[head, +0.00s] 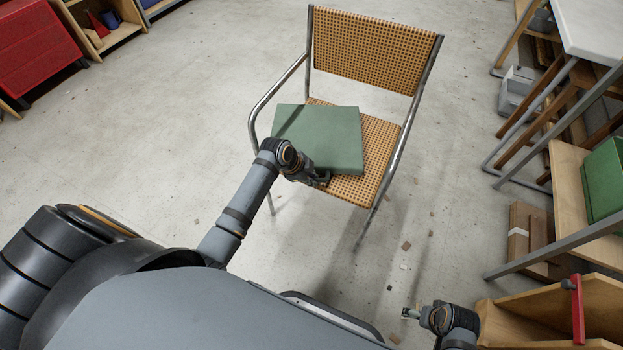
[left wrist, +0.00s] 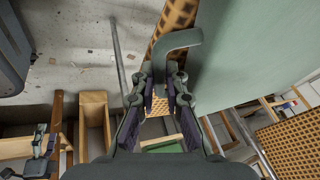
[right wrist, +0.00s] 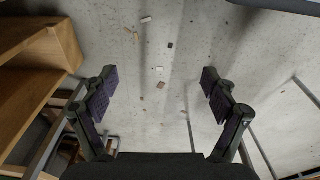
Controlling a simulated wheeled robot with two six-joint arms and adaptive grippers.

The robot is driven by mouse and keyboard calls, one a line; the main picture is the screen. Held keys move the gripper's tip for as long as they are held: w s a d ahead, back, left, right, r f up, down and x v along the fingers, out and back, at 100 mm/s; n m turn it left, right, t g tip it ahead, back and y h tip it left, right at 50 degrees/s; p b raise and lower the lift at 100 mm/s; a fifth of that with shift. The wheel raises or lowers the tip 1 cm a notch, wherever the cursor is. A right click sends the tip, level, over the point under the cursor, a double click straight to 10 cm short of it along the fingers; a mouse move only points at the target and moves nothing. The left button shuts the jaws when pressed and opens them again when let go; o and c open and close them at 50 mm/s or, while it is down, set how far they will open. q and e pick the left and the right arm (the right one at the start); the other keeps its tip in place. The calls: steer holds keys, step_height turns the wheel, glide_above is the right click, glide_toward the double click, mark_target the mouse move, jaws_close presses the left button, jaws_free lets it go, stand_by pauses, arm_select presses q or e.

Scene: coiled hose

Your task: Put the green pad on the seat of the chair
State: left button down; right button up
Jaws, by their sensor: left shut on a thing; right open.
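The green pad (head: 322,138) lies over the seat (head: 381,141) of the chair (head: 372,48), skewed toward its left side. I cannot tell whether it touches the seat. In the left wrist view the pad (left wrist: 255,45) fills the upper right, with a green loop (left wrist: 176,42) at its edge. My left gripper (head: 322,177) is at the pad's near edge. In its wrist view the fingers (left wrist: 160,92) are closed about the loop. My right gripper (head: 407,313) is open and empty, low over the floor; its fingers (right wrist: 155,90) are apart.
The chair has a woven back and metal tube arms. A wooden shelf (head: 540,310) stands right of my right gripper. A white-topped table (head: 595,30) and stacked wooden furniture line the right side. A red cabinet (head: 38,45) is at far left. The floor around the chair is mostly clear.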

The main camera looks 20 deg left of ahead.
arm_select(q)
steer(key=c, duration=1.4)
jaws_free()
steer(key=shift+s+a+r, duration=0.1)
steer(key=shift+r, duration=0.15)
steer(key=p+v, duration=0.3)
steer(key=v, duration=0.8)
steer(key=shift+r+p, duration=0.25)
steer(key=shift+p, duration=0.1)
arm_select(e)
steer(key=s+d+f, duration=0.3)
steer(key=s+f, duration=0.1)
steer(key=f, duration=0.6)
steer(key=shift+s+h, duration=0.15)
steer(key=shift+h, duration=0.15)
